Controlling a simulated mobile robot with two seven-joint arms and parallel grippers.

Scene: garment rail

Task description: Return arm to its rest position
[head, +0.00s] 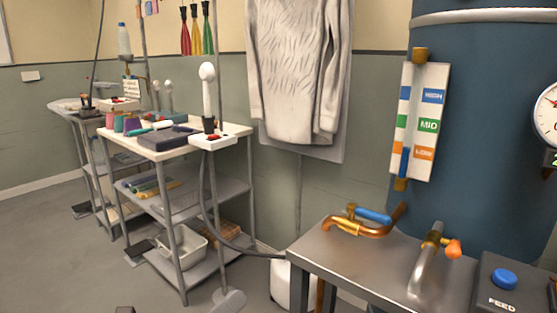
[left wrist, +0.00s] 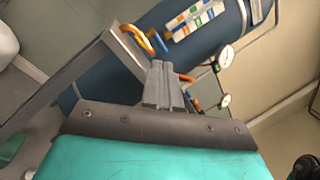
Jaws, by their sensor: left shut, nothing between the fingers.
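My left gripper (left wrist: 163,85) shows in the left wrist view with its two grey fingers together and nothing between them. In the head view only a small dark tip of what seems to be the left gripper (head: 125,310) shows at the bottom edge, left of centre. It is apart from the shelving and the metal table. The rest of the left arm is out of the head view. My right gripper is in neither view.
A metal table (head: 350,262) with copper pipes and valves stands front right, beside a large blue tank (head: 490,120). A control box with a blue button (head: 504,279) is at the right corner. A shelved cart (head: 225,132) stands left of centre. The floor (head: 60,250) at left is clear.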

